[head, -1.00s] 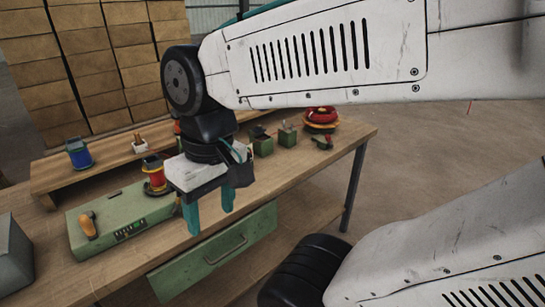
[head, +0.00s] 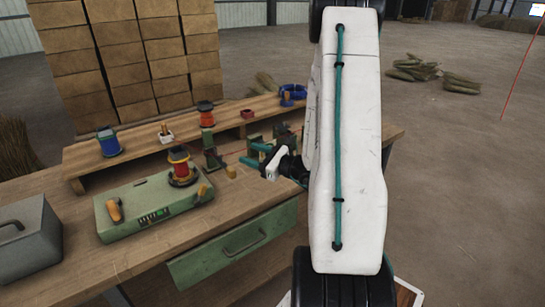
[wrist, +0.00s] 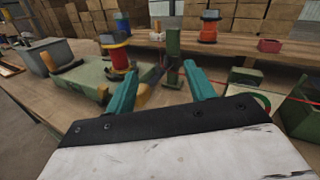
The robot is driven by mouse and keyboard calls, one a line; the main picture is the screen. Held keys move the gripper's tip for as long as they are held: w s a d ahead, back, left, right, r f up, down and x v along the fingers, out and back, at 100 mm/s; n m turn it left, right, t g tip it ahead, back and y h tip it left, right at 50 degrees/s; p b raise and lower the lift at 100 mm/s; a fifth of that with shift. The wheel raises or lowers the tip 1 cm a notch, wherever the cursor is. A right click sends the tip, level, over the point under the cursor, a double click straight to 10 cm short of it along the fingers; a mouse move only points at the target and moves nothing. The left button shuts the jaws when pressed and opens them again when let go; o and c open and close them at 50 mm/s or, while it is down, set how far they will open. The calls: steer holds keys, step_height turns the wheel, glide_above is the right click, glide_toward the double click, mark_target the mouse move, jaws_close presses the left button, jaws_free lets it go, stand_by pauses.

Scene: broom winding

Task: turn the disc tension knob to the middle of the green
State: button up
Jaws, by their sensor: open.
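A long green winder box (head: 150,205) lies on the bench in the head view, with an orange handle (head: 115,210), a small marked strip (head: 154,216) and a red-and-yellow spool (head: 180,165) on top. A second small orange knob (head: 202,190) is at its right end. A green upright post (head: 212,157) stands behind it; it also shows between my fingers in the wrist view (wrist: 173,55). My gripper (head: 250,155) is open and empty, above the bench, right of the box, fingers pointing left.
A grey metal box (head: 25,240) stands at the left. A raised shelf (head: 85,160) behind holds a blue spool (head: 108,142), a red spool (head: 205,113) and blue rings (head: 293,92). A green drawer (head: 230,252) hangs under the bench front. My arm hides the bench's right part.

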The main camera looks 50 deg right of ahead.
steer(key=s+d+f+m+h, duration=0.1)
steer(key=d+f+m+h, duration=0.1)
steer(key=d, duration=0.1)
steer(key=s+d+f+m+h, duration=0.2)
steer(key=d+f+h, duration=0.1)
steer(key=d, duration=0.1)
steer(key=s+d+f+m+h, duration=0.2)
steer(key=d, duration=0.1)
steer(key=shift+d+f+m+h, duration=0.3)
steer(key=shift+f+m+h, duration=0.1)
steer(key=shift+w+d+f+g, duration=0.1)
steer(key=shift+w+d+g, duration=0.05)
steer(key=shift+w+g, duration=0.15)
steer(key=x, duration=0.7)
steer(key=c, duration=1)
